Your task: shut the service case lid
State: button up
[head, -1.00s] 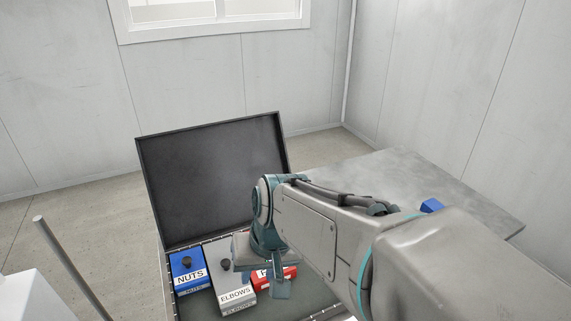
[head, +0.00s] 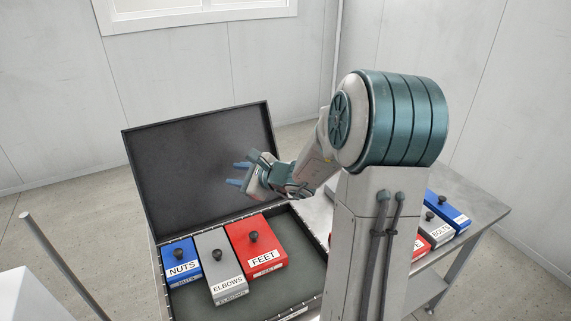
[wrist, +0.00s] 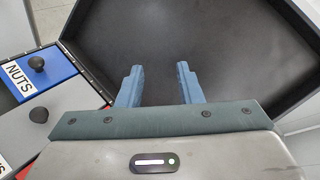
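The service case (head: 305,232) stands open, with its black lid (head: 195,165) raised and leaning back, in the head view. The lid's inner face (wrist: 205,50) also fills much of the wrist view. My gripper (head: 237,174) is in front of the lid's right half, above the case, with its two blue fingers pointing left. In the wrist view my gripper (wrist: 160,85) has its fingers apart with nothing between them. I cannot tell whether the fingers touch the lid.
Inside the case are a blue NUTS box (head: 181,262), a grey ELBOWS box (head: 221,265) and a red FEET box (head: 257,245), each with a black knob. A grey table (head: 480,205) at right holds more boxes, including BOLTS (head: 440,230). A grey pole (head: 65,265) stands at left.

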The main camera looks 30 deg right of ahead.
jog(key=w+d+f+m+t+h, duration=0.2)
jog(key=w+d+m+h, duration=0.1)
jog(key=d+m, duration=0.4)
jog(key=m+t+h, duration=0.1)
jog(key=m+h, duration=0.3)
jog(key=m, duration=0.1)
send_near(278, 157)
jog(key=x, duration=0.5)
jog(key=b+x, duration=0.1)
jog(key=x, duration=0.4)
jog(key=shift+d+f, duration=0.1)
jog(key=shift+f, duration=0.2)
jog(key=shift+w, duration=0.25)
jog(key=shift+r+b, duration=0.15)
jog(key=shift+b, duration=0.15)
jog(key=shift+w+r, duration=0.1)
jog(key=shift+r, duration=0.05)
jog(key=shift+c, duration=0.5)
